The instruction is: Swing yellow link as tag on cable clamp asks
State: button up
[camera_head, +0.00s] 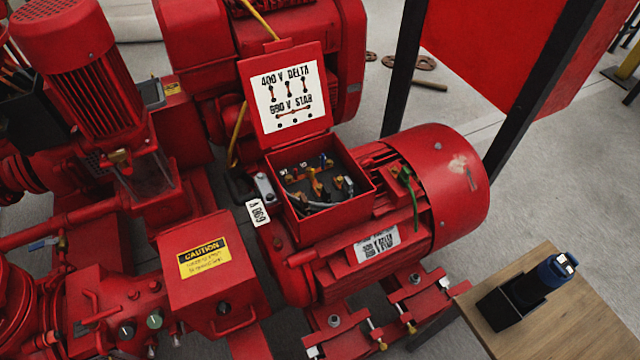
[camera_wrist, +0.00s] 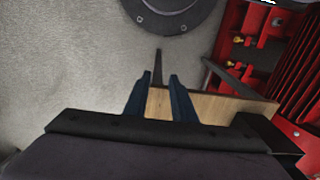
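The open red terminal box (camera_head: 366,187) sits on the red motor (camera_head: 450,170) in the head view. Inside are small brass, blue and dark terminal parts and wires. A yellow-orange piece (camera_head: 316,186) stands near the middle, probably the yellow link; its exact lie is too small to tell. A white tag (camera_head: 258,213) on the grey clamp (camera_head: 265,187) left of the box appears to read 690 V, turned around. The lid's diagram (camera_head: 287,97) shows 400 V DELTA above 690 V STAR. My gripper (camera_wrist: 160,90) is open and empty in the wrist view, away from the box.
Dark posts and a red panel (camera_head: 500,45) stand behind the motor. The raised lid borders the box's far side. Grey floor lies right of the motor.

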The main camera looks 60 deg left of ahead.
jog(key=shift+w+r, duration=0.2)
jog(key=shift+w, duration=0.05)
grip_shut()
jog(key=w+a+r+n+t+p, duration=0.3)
jog(key=w+a+r+n, duration=0.4)
jog(key=w+a, duration=0.25)
jog(key=w+a+r+n+t+p, duration=0.2)
jog(key=w+a+r+n+p, duration=0.1)
jog(key=w+a+r+n, duration=0.55)
jog(key=n+t+y+p, duration=0.4)
jog(key=n+p, duration=0.3)
jog(key=n, duration=1.8)
send_over(311, 174)
jog(key=s+d, duration=0.4)
jog(key=s, duration=0.6)
jog(key=f, duration=0.1)
jog(key=shift+d+b+x, duration=0.15)
jog(key=shift+b+x, duration=0.1)
jog(key=shift+x, duration=2.3)
jog(key=shift+d+b+x, duration=0.1)
jog(key=shift+b+x, duration=0.1)
jog(key=shift+x, duration=2.35)
